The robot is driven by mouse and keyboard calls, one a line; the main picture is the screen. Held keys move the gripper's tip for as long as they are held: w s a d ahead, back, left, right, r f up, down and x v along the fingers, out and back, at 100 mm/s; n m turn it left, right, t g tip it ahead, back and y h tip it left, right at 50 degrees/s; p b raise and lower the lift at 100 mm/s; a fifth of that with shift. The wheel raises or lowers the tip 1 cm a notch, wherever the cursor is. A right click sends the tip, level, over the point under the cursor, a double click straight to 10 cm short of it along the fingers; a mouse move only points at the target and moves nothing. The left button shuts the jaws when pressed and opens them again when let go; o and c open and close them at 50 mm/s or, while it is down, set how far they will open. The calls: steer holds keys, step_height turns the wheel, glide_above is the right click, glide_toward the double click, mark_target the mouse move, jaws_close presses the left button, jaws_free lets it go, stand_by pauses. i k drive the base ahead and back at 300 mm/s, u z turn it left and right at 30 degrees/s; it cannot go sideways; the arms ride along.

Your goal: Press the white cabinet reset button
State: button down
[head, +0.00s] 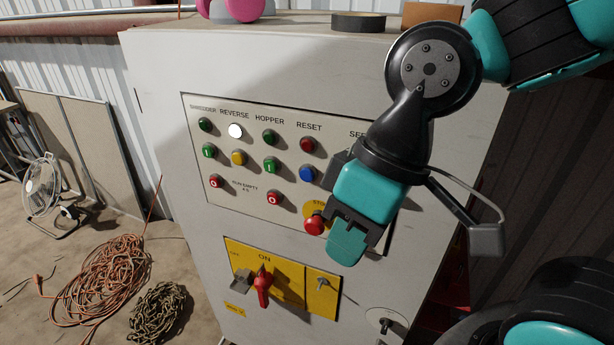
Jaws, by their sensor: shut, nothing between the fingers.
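The white cabinet (160,150) stands in the middle of the head view, with a control panel (225,190) on its front. Under the RESET label is a red round light or button (307,145), with a blue button (307,174) below it. My gripper (346,243) is shut and empty, pointing down in front of the panel's right part. It is to the right of and below the blue button, which stays in view. It hides part of the panel's right side. I cannot tell its distance from the panel.
A red stop button (314,224) on a yellow disc is right beside my gripper. Below is a yellow switch plate (290,287) with a red rotary handle (263,286). An orange cable heap (105,275), a chain (158,311) and a fan (45,190) are on the left floor.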

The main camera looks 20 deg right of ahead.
mark_target(306, 175)
steer(key=u, duration=1.7)
steer(key=k, duration=1.1)
steer(key=z, duration=1.9)
steer(key=i, duration=0.5)
steer(key=u, duration=0.05)
